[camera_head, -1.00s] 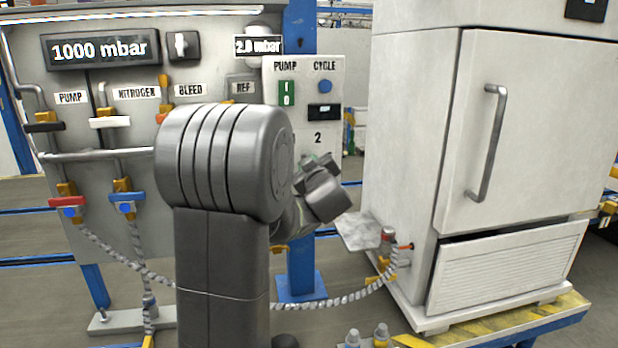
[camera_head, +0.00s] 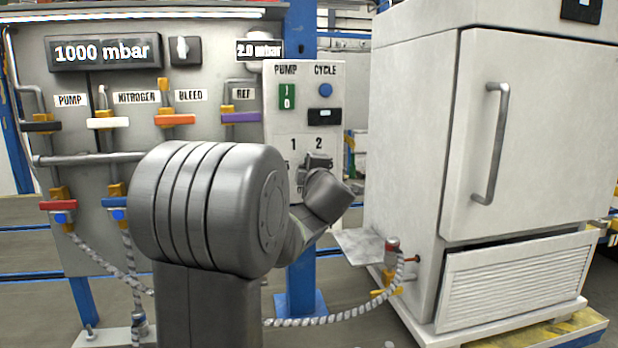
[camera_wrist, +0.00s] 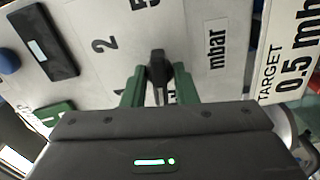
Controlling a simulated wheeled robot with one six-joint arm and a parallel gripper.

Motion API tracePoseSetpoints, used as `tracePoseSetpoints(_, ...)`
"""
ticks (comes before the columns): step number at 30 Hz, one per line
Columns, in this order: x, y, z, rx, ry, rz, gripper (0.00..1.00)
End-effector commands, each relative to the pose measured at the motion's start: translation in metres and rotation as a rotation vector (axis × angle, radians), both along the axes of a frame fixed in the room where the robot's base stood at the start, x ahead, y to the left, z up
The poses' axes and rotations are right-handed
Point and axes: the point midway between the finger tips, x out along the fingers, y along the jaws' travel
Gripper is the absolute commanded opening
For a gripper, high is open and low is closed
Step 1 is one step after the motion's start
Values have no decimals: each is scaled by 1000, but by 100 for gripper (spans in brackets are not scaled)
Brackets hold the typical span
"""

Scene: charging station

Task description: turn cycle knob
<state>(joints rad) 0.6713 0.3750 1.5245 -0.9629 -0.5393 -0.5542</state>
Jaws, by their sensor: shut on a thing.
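The cycle knob (camera_wrist: 156,66) is a dark pointer knob on the pale control panel, seen in the wrist view. My gripper (camera_wrist: 157,86) has its green fingers on either side of the knob and is shut on it. Printed numbers such as 2 and 5 stand around the knob. In the head view, the control panel (camera_head: 330,103) carries the PUMP and CYCLE labels, and my gripper (camera_head: 316,163) is at its lower part. There my wrist and arm hide most of the knob and dial.
A blue button (camera_head: 325,90), a green pump switch (camera_head: 287,97) and a dark display (camera_head: 324,117) sit above the dial. Valves with coloured handles, such as the orange one (camera_head: 175,120), line the board at left. A white cabinet (camera_head: 410,130) stands at right, with a hose at its foot.

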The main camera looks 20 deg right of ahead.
Motion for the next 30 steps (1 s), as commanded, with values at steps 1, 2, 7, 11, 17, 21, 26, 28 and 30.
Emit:
tracePoseSetpoints(1, 0, 0, -3, -25, 6, 0, 3)
tracePoseSetpoints(2, 0, 0, -2, -41, 10, 1, 3)
tracePoseSetpoints(7, 0, 0, -2, -100, 24, 0, 3)
tracePoseSetpoints(11, 0, 0, -1, -127, 32, 0, 3)
tracePoseSetpoints(17, 0, 0, -1, -140, 36, 0, 3)
tracePoseSetpoints(21, 0, 0, -1, -140, 36, 0, 3)
tracePoseSetpoints(26, 0, 0, -1, -140, 35, 1, 28)
tracePoseSetpoints(28, 0, 0, -1, -139, 35, 1, 35)
tracePoseSetpoints(30, 0, 0, -1, -139, 34, 0, 35)
